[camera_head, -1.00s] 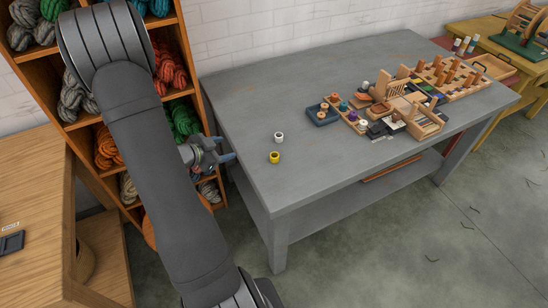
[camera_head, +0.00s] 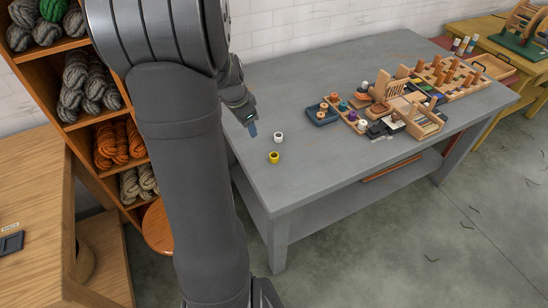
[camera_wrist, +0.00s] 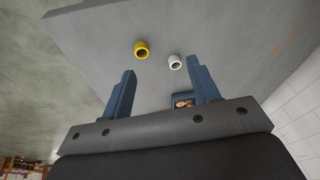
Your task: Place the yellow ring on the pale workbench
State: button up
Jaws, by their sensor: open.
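The yellow ring (camera_head: 274,157) stands on the grey table, near its left front edge. In the wrist view the yellow ring (camera_wrist: 142,49) shows beyond the left fingertip, apart from it. My gripper (camera_head: 252,130) is above the table's left part, to the left of a white ring (camera_head: 278,137). In the wrist view my gripper (camera_wrist: 165,90) has its two blue fingers spread with nothing between them. The pale workbench could be the light wooden bench (camera_head: 38,195) at the left; I cannot tell for sure.
The grey table (camera_head: 330,190) has free room around the rings. A blue tray (camera_head: 322,116) and several wooden holders with tools stand to the right. A shelf of wool skeins (camera_head: 90,85) stands at the left, behind my arm. A yellow wooden table (camera_head: 510,50) is at far right.

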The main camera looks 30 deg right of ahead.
jog(key=s+d+r+g, duration=0.1)
jog(key=s+d+r, duration=0.1)
jog(key=s+d, duration=0.1)
send_over(273, 153)
jog(key=s+a, duration=0.2)
jog(key=shift+m+h, duration=0.4)
notch_tip(273, 153, down, 12)
jog(key=shift+w+x, duration=0.2)
jog(key=shift+x, duration=2.4)
jog(key=shift+a, duration=0.1)
jog(key=c, duration=1.1)
jog(key=shift+r, duration=0.1)
